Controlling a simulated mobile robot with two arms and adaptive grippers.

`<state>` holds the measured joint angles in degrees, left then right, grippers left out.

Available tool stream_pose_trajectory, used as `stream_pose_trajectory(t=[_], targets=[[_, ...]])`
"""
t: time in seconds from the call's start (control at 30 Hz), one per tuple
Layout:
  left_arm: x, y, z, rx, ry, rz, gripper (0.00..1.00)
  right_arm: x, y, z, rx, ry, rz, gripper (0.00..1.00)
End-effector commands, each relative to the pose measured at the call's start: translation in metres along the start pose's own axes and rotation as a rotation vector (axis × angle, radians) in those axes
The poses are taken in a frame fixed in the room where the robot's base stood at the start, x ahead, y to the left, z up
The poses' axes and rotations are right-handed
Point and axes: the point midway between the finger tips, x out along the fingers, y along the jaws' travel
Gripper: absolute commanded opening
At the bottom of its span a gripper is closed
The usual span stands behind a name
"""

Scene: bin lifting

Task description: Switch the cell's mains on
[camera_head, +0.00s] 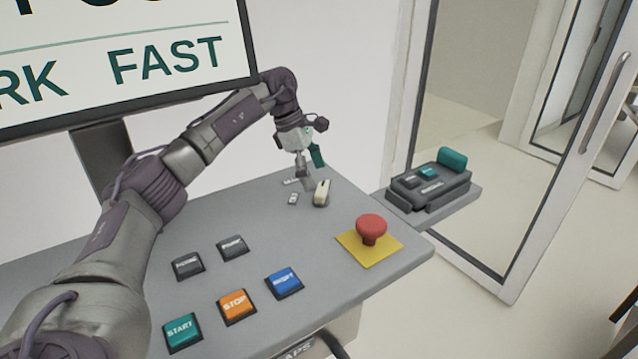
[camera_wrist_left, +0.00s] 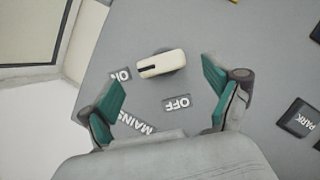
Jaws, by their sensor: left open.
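The mains switch is a cream rotary knob (camera_head: 321,192) on the grey console, beyond the red mushroom button. It also shows in the left wrist view (camera_wrist_left: 165,63), where its dark-lined end points left, toward the ON label (camera_wrist_left: 121,75). The OFF label (camera_wrist_left: 176,103) lies below the knob and the MAINS label (camera_wrist_left: 136,122) lower left. My left gripper (camera_head: 308,165) is above the console's far edge, just left of and above the knob. In the wrist view its teal fingers (camera_wrist_left: 161,80) are spread wide, with the knob ahead between them and untouched. My right gripper is not in view.
The console (camera_head: 330,270) carries a red mushroom button (camera_head: 371,228) on a yellow plate and several push buttons, including START (camera_head: 181,330), STOP (camera_head: 237,305) and a blue one (camera_head: 284,282). A dark device (camera_head: 430,186) sits on a side shelf. A large screen (camera_head: 120,55) stands behind.

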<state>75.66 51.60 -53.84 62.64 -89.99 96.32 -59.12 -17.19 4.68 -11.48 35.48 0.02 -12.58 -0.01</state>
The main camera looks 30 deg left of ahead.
Motion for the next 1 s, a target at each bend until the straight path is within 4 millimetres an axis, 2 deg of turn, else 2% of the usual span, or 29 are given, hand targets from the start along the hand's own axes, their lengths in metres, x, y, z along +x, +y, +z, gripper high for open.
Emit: stream_pose_trajectory(t=[0.1,0.3,0.87,0.93,1.0], targets=[[-0.021,0.001,0.0,0.0,-0.001,0.003,0.9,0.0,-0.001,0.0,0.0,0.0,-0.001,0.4],[-0.04,0.0,0.0,0.0,-0.001,0.001,0.9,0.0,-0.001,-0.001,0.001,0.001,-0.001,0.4],[-0.041,0.0,0.0,-0.001,-0.002,0.0,0.9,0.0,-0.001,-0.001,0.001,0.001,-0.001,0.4],[-0.039,0.001,0.004,-0.005,-0.02,0.001,0.9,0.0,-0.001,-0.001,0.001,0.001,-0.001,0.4],[-0.032,0.004,0.017,-0.023,-0.077,0.006,0.9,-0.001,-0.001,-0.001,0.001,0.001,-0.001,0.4]])
